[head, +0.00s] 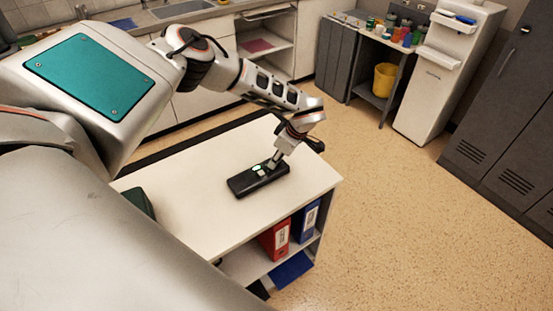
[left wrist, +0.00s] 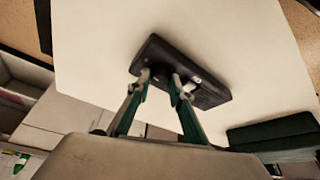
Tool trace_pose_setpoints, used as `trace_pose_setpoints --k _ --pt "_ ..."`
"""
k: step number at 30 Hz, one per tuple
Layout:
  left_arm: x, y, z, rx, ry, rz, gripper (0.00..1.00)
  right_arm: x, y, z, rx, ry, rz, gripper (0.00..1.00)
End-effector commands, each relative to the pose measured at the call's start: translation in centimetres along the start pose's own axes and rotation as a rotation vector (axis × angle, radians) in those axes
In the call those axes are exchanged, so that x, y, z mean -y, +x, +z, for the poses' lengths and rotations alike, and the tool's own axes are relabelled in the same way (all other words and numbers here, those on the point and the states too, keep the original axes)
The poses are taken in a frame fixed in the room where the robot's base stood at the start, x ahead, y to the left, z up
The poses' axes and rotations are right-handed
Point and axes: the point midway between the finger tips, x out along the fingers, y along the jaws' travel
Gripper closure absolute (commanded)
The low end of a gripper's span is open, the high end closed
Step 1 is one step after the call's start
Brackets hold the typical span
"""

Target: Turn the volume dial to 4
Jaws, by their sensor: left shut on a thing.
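A black box-shaped device (head: 243,186) lies flat on the white cabinet top, with small pale, lit patches on its upper face. It also shows in the left wrist view (left wrist: 208,95). My left gripper (head: 272,164) points down onto the upper face of the device. In the left wrist view its two fingertips (left wrist: 161,82) stand a little apart at the device, shut on the volume dial. The dial itself is hidden by the fingers, and its number cannot be read. My right gripper is not in view.
The white cabinet top (head: 190,210) is mostly clear around the device. A dark green object (head: 139,202) lies at its left edge. Red (head: 275,240) and blue (head: 305,222) binders stand on the shelf below. Open floor lies to the right.

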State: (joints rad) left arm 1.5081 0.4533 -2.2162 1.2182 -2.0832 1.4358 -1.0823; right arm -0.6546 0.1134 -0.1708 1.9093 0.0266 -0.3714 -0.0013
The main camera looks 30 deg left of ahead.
Motion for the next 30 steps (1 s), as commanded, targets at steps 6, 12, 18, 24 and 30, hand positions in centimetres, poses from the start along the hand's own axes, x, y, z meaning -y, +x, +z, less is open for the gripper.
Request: trace_pose_setpoints --k 6,12,18,24,30 --pt "0.0 0.1 -0.1 -0.001 0.008 0.003 1.00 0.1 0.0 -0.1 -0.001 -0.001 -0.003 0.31" --pt "0.0 0.1 -0.1 -0.001 0.008 0.003 1.00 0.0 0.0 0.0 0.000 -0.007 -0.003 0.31" --pt "0.0 0.1 -0.1 -0.001 0.007 0.003 0.63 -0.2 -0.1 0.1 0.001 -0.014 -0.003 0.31" --pt "0.0 0.0 0.0 -0.001 0.007 0.003 0.63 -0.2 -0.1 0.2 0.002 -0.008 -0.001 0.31" --pt "-0.1 -1.3 0.0 0.001 0.007 0.006 0.63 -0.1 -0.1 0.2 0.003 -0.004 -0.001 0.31"
